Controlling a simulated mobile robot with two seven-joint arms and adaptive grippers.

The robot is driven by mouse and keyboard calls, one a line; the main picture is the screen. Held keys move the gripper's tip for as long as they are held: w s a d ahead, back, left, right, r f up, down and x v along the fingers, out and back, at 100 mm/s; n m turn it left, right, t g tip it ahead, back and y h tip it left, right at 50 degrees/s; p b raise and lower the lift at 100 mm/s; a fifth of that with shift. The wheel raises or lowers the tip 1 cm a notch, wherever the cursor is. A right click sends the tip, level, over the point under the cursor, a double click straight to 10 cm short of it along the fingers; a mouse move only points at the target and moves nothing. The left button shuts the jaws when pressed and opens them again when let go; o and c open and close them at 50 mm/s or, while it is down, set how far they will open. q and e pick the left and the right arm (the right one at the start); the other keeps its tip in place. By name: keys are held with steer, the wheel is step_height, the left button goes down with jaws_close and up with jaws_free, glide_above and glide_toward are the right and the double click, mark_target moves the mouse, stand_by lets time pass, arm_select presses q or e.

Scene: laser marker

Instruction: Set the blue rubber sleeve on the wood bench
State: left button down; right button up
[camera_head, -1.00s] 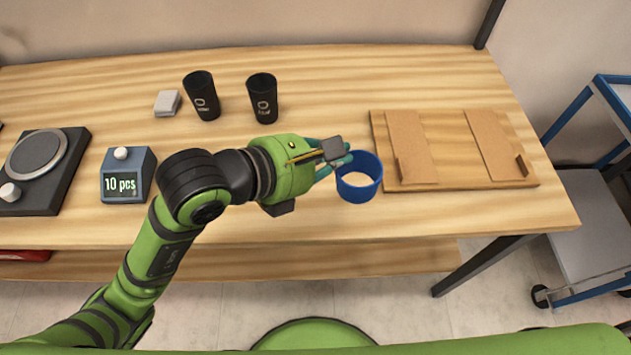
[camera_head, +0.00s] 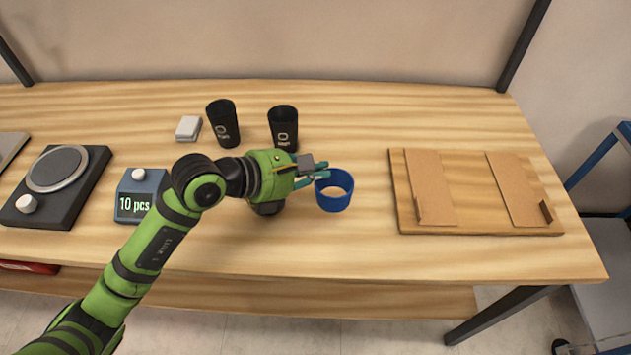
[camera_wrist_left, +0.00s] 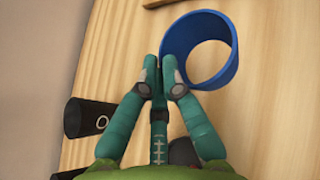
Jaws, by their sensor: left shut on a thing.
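The blue rubber sleeve (camera_head: 334,190) is an open ring at the middle of the wood bench (camera_head: 330,245). My right gripper is not in view.
Two black cups (camera_head: 223,122) (camera_head: 284,128) stand behind my left gripper. A wooden board with two brown strips (camera_head: 475,226) lies to the right of the sleeve. A counter reading 10 pcs (camera_head: 138,195) and a scale (camera_head: 57,185) are at the left. Bench in front of the sleeve is clear.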

arm_select(q)
step_height(320, 180, down, 4)
steer(key=shift+f, duration=0.1)
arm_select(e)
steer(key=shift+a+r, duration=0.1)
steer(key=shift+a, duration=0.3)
arm_select(q)
steer(key=shift+f, duration=0.1)
steer(key=c, duration=1.4)
jaws_free()
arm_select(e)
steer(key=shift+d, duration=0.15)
arm_select(q)
steer(key=shift+r, duration=0.25)
steer(key=shift+b+v, duration=0.6)
steer(key=shift+v, duration=5.45)
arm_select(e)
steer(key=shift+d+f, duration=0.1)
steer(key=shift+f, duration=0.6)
